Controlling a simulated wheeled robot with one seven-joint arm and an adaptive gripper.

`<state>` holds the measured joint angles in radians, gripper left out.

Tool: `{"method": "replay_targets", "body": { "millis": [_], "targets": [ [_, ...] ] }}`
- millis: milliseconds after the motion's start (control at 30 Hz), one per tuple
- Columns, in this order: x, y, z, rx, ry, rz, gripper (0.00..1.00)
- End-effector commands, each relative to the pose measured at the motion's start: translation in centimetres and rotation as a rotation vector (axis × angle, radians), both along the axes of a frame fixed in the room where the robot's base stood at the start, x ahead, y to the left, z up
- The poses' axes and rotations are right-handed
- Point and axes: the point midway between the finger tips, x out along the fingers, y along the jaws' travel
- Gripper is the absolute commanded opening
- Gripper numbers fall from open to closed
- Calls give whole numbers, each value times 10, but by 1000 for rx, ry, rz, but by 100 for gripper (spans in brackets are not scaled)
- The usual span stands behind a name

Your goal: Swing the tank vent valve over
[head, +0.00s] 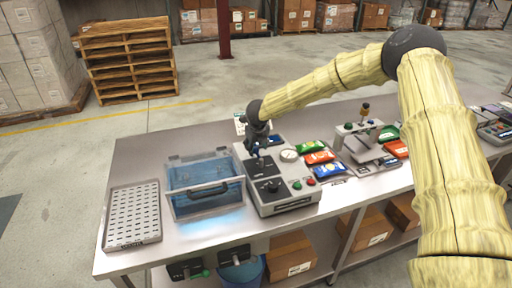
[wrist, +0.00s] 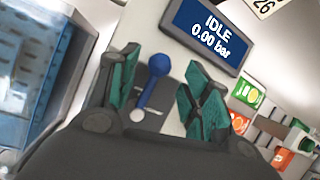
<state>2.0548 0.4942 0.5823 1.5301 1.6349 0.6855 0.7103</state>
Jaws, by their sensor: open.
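The vent valve is a small lever with a round blue knob (wrist: 159,64) on a blue stem, set in a dark slot on the grey control unit (head: 285,203). In the wrist view the knob stands between the two green-padded fingers of my gripper (wrist: 162,92), apart from both. The gripper is open and empty. In the head view my gripper (head: 258,143) hangs over the back left of the unit and partly hides the lever. The clear tank (head: 205,205) with blue water and a dark handle stands just left of the unit.
The unit's display (wrist: 210,32) reads IDLE, 0.00 bar. A perforated tray (head: 132,240) lies left of the tank. Several coloured packets (head: 318,157) lie right of the unit, before a press-like device (head: 365,147). The bench front edge is clear.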

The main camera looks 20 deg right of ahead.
Motion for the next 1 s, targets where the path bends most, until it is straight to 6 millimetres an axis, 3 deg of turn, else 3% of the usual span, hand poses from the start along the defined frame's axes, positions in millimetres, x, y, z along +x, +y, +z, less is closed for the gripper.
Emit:
{"method": "replay_targets", "body": {
  "millis": [300, 667, 933, 1000],
  "targets": [
    [11, -2, -23, 0, 1, -1, 48],
    [12, -2, -26, 0, 0, -1, 48],
    [12, -2, -26, 0, 0, -1, 2],
    [12, -2, -26, 0, 0, -1, 0]
  ]
}}
